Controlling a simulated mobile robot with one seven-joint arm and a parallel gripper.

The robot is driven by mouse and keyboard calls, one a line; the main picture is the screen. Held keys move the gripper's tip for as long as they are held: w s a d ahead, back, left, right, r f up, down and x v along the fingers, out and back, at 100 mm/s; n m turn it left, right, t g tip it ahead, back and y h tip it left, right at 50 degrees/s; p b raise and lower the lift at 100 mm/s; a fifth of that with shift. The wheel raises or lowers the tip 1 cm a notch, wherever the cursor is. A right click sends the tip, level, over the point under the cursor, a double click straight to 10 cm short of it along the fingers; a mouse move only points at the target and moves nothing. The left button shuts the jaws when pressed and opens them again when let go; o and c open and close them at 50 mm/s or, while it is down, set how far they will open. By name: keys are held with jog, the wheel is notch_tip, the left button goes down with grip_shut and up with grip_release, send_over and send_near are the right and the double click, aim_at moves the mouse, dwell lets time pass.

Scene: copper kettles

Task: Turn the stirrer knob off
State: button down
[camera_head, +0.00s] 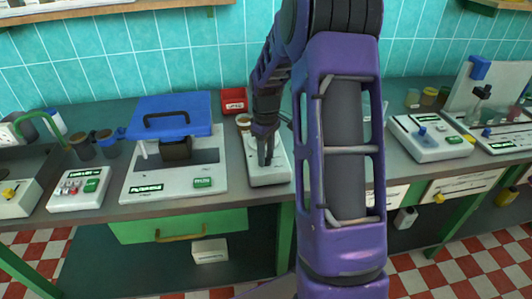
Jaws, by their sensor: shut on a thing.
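The stirrer appears to be the narrow white device (268,178) on the bench, left of the picture's middle. My gripper (266,158) points down onto its top, with its dark fingers close together. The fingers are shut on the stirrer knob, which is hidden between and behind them. I cannot see the knob's angle or any mark on it. My purple arm comes in from the lower middle and covers part of the bench to the right of the stirrer.
Left of the stirrer stands a white device with a blue lid (173,113). A red box (234,102) is behind the stirrer. A white device with a blue knob (430,138) stands to the right. A green drawer (178,226) is below the bench. The bench's front edge is close to the stirrer.

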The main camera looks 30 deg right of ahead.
dwell(0.4)
jog(key=shift+c, duration=2.4)
grip_release()
jog(key=shift+r, duration=0.1)
notch_tip(320, 180, up, 17)
jog(key=p, duration=0.1)
jog(key=shift+r, duration=0.15)
